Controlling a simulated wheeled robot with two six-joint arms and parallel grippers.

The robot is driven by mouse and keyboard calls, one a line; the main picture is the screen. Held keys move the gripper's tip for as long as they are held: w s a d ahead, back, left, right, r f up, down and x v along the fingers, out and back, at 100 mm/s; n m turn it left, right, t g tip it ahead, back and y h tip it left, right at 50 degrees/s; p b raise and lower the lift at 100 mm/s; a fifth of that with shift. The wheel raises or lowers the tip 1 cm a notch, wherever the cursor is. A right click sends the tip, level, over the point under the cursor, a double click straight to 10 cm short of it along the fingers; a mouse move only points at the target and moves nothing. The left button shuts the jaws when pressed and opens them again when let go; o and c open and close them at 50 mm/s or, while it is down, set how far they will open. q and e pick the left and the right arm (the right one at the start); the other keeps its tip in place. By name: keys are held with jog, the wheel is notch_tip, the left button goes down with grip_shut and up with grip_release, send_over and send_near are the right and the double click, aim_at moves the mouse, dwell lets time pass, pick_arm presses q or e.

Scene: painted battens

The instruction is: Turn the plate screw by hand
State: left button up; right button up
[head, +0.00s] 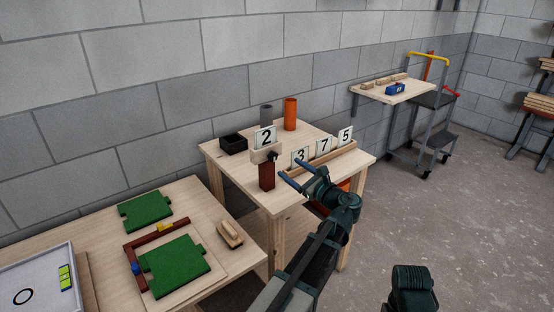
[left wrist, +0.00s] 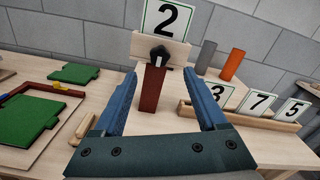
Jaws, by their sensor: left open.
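The plate screw is a black knob (left wrist: 160,54) on the front of a pale wooden block (left wrist: 140,47). It also shows in the head view as a small dark knob (head: 273,156). The block sits on a dark red post (head: 267,177) and carries a white plate (head: 265,137) with the number 2. My left gripper (head: 290,169) is open and empty, its blue fingers pointing at the post. In the left wrist view the knob lies beyond and slightly above the space between the fingertips (left wrist: 160,76), apart from them. My right gripper is not in view.
A wooden rack (head: 323,159) with plates 3, 7 and 5 stands right of the post, close to my left gripper. Behind are a black box (head: 233,143), a grey cylinder (head: 266,115) and an orange cylinder (head: 290,114). A table with green boards (head: 175,266) stands at left.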

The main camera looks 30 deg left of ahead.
aim_at(274, 157)
pick_arm(q)
jog(key=x, duration=0.8)
jog(key=shift+w+a, duration=0.15)
jog(key=shift+a, duration=0.2)
grip_shut()
